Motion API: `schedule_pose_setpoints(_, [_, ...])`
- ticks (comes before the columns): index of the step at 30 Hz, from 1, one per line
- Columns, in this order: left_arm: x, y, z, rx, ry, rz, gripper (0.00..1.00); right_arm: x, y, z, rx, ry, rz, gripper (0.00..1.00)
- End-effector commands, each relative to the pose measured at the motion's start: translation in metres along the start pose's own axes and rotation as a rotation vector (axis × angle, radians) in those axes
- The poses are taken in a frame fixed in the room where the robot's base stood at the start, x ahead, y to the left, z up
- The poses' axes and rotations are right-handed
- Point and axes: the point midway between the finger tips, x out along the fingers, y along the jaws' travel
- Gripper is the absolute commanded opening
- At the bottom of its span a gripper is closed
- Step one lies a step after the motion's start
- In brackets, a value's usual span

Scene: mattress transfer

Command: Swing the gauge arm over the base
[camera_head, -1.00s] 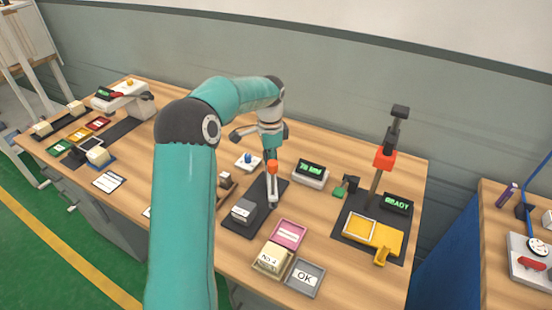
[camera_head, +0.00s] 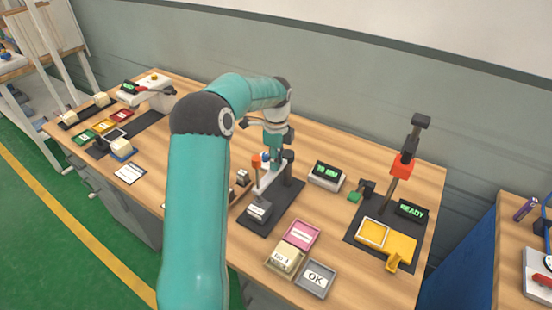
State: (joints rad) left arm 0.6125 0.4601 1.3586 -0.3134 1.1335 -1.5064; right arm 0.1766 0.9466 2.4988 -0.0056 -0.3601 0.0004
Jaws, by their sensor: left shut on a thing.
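The gauge stands on a dark base plate (camera_head: 284,206) in the middle of the table, with a grey labelled block (camera_head: 258,211) at its near end and a dark post (camera_head: 289,161) at its far end. The pale gauge arm (camera_head: 268,181) reaches from near the post toward the block. An orange-red knob (camera_head: 256,160) stands up at its left end. My left gripper (camera_head: 271,163) comes down from above and is shut on the gauge arm; the fingertips are small and partly hidden. My right gripper is out of view.
A green-lit display (camera_head: 327,176) stands right of the base. Pink (camera_head: 301,235) and grey "OK" (camera_head: 315,279) trays lie in front. A red-headed stand (camera_head: 402,166) with a yellow fixture (camera_head: 400,247) is at right. My teal arm hides part of the table's left-centre.

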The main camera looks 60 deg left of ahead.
Motion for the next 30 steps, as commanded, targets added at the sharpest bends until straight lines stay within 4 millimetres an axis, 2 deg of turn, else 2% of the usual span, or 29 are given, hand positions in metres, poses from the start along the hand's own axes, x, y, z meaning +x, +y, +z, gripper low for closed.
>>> schedule_pose_setpoints(9, [0.001,0.002,0.003,0.002,-0.005,0.008,0.0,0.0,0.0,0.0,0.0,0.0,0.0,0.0])
schedule_pose_setpoints(10, [0.001,0.002,0.003,0.002,-0.005,0.008,0.24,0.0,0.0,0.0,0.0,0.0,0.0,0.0])
schedule_pose_setpoints(14, [0.001,0.002,0.002,0.001,-0.004,0.007,0.45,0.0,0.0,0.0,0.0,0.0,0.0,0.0])
schedule_pose_setpoints(25, [-0.003,0.001,0.001,0.0,-0.002,0.002,0.46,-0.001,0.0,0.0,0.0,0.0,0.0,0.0])
schedule_pose_setpoints(30, [-0.02,0.0,0.001,0.0,-0.002,0.0,0.46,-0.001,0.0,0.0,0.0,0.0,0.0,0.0])
